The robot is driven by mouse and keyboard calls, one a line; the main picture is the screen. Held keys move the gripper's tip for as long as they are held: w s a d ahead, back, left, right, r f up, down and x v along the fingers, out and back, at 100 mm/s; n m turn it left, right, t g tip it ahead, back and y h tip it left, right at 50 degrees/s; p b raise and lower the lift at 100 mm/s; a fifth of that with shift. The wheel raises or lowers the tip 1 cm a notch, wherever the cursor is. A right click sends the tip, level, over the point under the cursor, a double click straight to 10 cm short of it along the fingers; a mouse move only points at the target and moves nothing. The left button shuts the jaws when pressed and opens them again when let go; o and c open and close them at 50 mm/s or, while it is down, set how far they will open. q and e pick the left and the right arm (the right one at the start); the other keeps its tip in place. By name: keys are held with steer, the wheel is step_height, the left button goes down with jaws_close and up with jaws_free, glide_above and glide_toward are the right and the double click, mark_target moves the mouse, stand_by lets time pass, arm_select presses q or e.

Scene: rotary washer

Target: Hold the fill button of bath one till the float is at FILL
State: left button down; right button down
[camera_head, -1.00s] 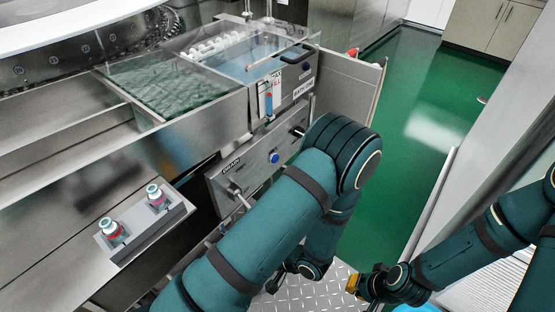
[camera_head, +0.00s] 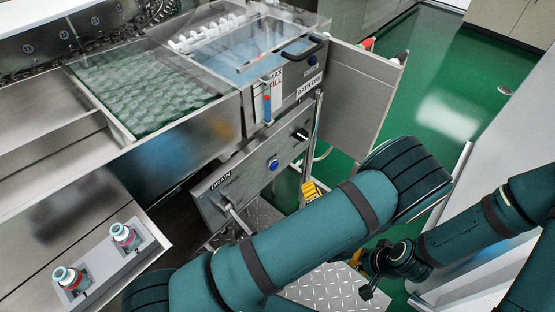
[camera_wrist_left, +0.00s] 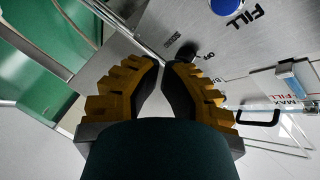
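The blue fill button (camera_head: 273,165) is on the steel front panel below bath one (camera_head: 235,50). It also shows at the top edge of the left wrist view (camera_wrist_left: 226,4), beside the word FILL. The level gauge (camera_head: 267,103) is on the bath's front, by the MAX and FILL label (camera_head: 276,80); its float is too small to read surely. My left gripper (camera_head: 311,191) is in front of and below the panel, right of the button and apart from it. Its yellow fingertips (camera_wrist_left: 161,62) are together with nothing between them. My right gripper (camera_head: 356,259) is low at right, its fingers unclear.
A drain lever (camera_head: 232,210) and a black knob (camera_head: 301,135) stick out of the panel. An open steel door (camera_head: 350,90) stands right of the bath. Green floor (camera_head: 440,100) is clear at right.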

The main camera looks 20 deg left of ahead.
mark_target(275, 166)
arm_select(q)
steer(key=shift+s, duration=0.2)
steer(key=w+a, duration=0.3)
steer(key=a, duration=0.5)
steer(key=shift+a+p, duration=0.15)
steer(key=shift+p, duration=0.2)
steer(key=shift+w+a, duration=0.1)
stand_by(1.3)
steer(key=shift+w+a, duration=0.1)
steer(key=shift+a, duration=0.2)
steer(key=shift+w+a, duration=0.15)
steer(key=shift+a, duration=0.25)
stand_by(2.6)
steer(key=shift+d, duration=0.1)
steer(key=shift+s+d+b, duration=0.3)
steer(key=shift+d, duration=0.4)
